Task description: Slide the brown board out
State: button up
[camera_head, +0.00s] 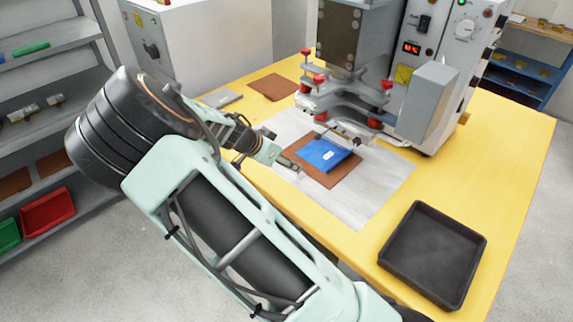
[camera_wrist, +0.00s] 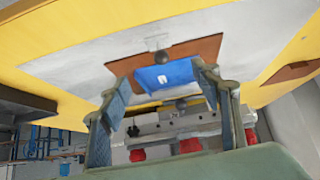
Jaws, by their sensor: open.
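The brown board (camera_head: 325,177) lies flat on the white sheet under the press head. A blue piece with a small white mark (camera_head: 322,154) lies on top of it and covers its middle. My gripper (camera_head: 291,163) is at the board's left edge in the head view. In the wrist view the board (camera_wrist: 207,48) and the blue piece (camera_wrist: 160,77) show beyond and between the spread fingers of my gripper (camera_wrist: 155,78). The fingers are open with nothing held. I cannot tell whether a fingertip touches the board.
The press (camera_head: 345,40) with red-knobbed clamps (camera_head: 345,105) stands close above and behind the board. A black tray (camera_head: 432,255) sits at the table's right front. Another brown board (camera_head: 272,87) and a grey plate (camera_head: 221,98) lie at the back left.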

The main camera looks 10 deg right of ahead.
jog(key=b+x, duration=0.4)
jog(key=x, duration=0.4)
jog(key=shift+a+f, duration=0.15)
jog(key=shift+f, duration=0.05)
jog(key=shift+b+x, duration=1)
jog(key=shift+r, duration=0.15)
jog(key=c, duration=1.4)
jog(key=shift+c, duration=0.2)
